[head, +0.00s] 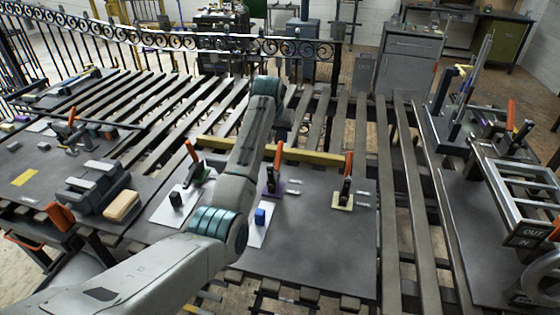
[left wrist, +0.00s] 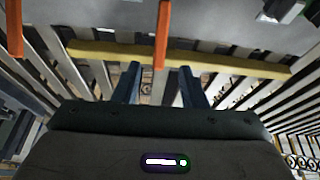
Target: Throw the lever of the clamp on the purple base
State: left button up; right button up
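The clamp on the purple base (head: 272,189) stands on the dark middle plate, just right of my left forearm in the head view. Its orange lever (head: 279,155) points up. My left gripper (left wrist: 158,78) is open in the left wrist view, with its two dark fingers well apart. An orange lever (left wrist: 162,35), apparently this clamp's, reaches down in the picture to the gap between the fingertips; I cannot tell whether it touches. The purple base is not seen in that view. In the head view my arm mostly hides the left gripper. My right gripper is not in view.
A clamp on a green base (head: 197,172) and one on a cream base (head: 343,197) flank it. A yellow bar (head: 318,157) runs along the plate's back edge. A blue block (head: 260,216) sits in front. Slatted tables lie around; the plate's front right is clear.

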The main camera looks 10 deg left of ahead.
aim_at(279, 149)
pick_arm(q)
jog(key=p+x, duration=0.2)
jog(key=x, duration=0.6)
jog(key=shift+w+f, duration=0.3)
jog(key=shift+x, duration=1)
grip_shut()
